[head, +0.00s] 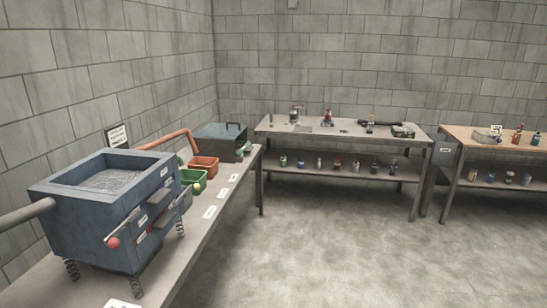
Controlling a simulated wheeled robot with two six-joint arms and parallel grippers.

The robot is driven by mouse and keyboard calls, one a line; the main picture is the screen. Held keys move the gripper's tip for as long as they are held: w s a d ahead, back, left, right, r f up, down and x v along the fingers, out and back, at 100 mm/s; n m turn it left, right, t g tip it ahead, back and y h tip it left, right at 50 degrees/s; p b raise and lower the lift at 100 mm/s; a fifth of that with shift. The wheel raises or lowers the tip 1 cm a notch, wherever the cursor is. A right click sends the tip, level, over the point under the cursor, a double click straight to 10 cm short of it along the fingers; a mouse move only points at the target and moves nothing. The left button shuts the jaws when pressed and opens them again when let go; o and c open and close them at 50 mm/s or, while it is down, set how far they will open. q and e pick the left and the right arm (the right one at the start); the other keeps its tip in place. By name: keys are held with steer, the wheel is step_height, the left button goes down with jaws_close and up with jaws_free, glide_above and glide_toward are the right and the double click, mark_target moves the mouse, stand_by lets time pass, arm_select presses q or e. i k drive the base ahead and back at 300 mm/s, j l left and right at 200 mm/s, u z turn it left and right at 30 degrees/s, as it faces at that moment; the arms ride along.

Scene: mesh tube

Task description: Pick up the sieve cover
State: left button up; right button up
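A blue box-shaped sieve machine (84,222) stands on springs on the left bench. Its top is open and shows a grey mesh (112,180) inside the rim. A dark blue-grey piece with a handle on top (220,138), which looks like the sieve cover, sits at the far end of the same bench. Its lower part is partly hidden by the bins and items in front. Neither of my grippers is in view.
A red bin (204,167) and a green bin (194,180) sit between machine and cover. An orange pipe (168,138) runs behind the machine. A metal table (345,136) and a wooden-topped table (468,137) hold small items. The floor (330,255) is clear.

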mark_target(230, 129)
steer(key=i+z, duration=0.3)
steer(key=i, duration=1.7)
